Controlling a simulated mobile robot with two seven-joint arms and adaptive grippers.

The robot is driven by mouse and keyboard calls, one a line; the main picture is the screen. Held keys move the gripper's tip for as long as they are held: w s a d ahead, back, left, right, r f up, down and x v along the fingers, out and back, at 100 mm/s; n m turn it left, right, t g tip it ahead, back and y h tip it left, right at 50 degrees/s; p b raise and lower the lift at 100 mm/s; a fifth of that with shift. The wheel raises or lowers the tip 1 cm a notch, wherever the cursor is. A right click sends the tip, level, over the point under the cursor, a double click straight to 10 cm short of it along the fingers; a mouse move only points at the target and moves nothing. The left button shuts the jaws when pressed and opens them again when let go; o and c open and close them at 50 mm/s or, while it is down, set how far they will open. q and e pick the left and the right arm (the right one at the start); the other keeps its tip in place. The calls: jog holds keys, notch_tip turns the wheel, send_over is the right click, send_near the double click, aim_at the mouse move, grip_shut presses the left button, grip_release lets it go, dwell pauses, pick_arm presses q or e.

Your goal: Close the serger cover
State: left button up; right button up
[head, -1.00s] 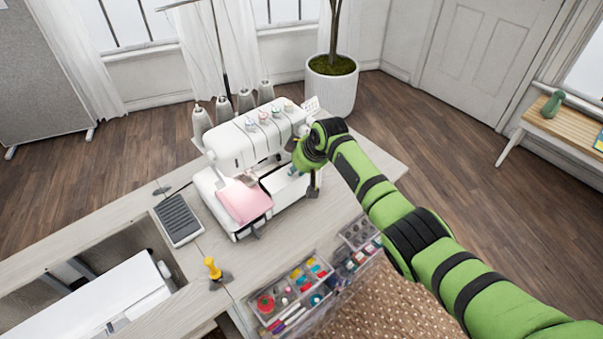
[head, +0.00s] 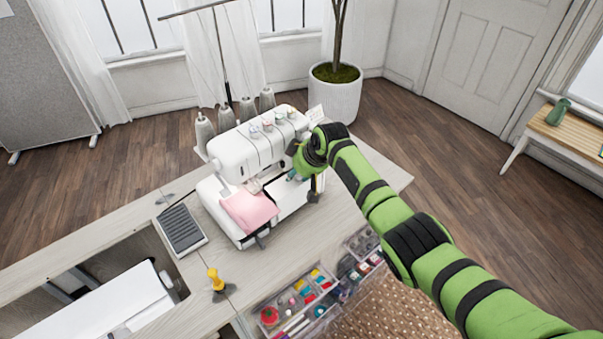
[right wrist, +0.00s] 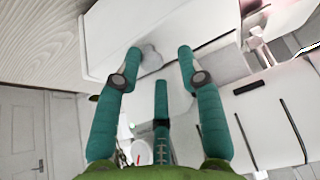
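The white serger (head: 255,150) stands on the pale table, with a pink cloth (head: 250,210) over its front left. Its cover, a white front panel (head: 290,200), shows at the lower front; it also fills the upper middle of the right wrist view (right wrist: 190,28). How far it stands open is hard to tell. My right gripper (head: 297,174) is at the serger's front right, partly hidden by its own wrist. In the right wrist view its teal fingers (right wrist: 160,68) are spread, with their tips at the panel near a grey rounded knob (right wrist: 151,58). Nothing is between them. My left gripper is out of view.
A grey foot pedal (head: 181,229) and a yellow-handled tool (head: 216,281) lie left of the serger. Thread cones (head: 247,108) stand behind it. A clear organizer (head: 300,300) of sewing supplies is at the table's front edge.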

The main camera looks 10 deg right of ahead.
jog(key=shift+s+a, duration=0.1)
jog(key=shift+a, duration=0.15)
jog(key=v, duration=1.2)
jog(key=shift+d, duration=0.2)
